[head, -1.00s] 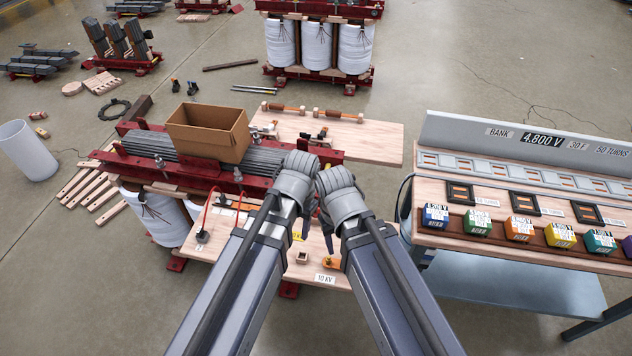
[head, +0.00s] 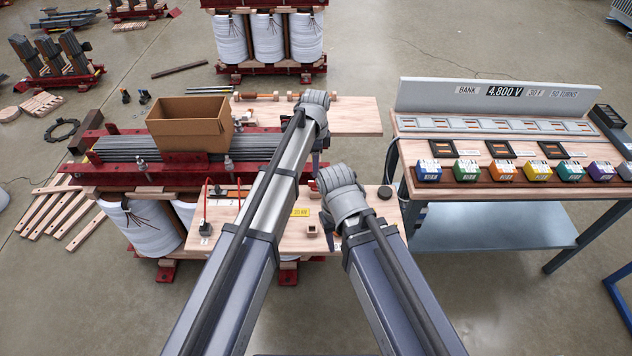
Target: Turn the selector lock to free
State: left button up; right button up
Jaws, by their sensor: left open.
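The near wooden board (head: 270,238) carries a yellow 20 KV label (head: 300,212), a small wooden block (head: 312,230) and a black knob-like part (head: 384,192). I cannot make out a selector lock or its setting; part of the board is hidden by my arms. My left gripper (head: 316,160) is open, reaching over the far side of this board, its fingers small and partly hidden by its wrist. My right gripper (head: 336,240) is over the board's right part; its wrist covers most of it, so its jaws cannot be read.
An open cardboard box (head: 190,122) stands on the red-framed core with white coils (head: 142,228). A second wooden board (head: 345,115) lies behind. At right, a bench (head: 480,187) holds several coloured blocks and a 4,800 V sign (head: 505,92). Floor shows between core and bench.

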aim_at(315, 181)
pick_arm(q)
notch_tip(315, 181, down, 8)
jog(key=b, duration=0.7)
jog(key=shift+r, duration=0.2)
grip_shut()
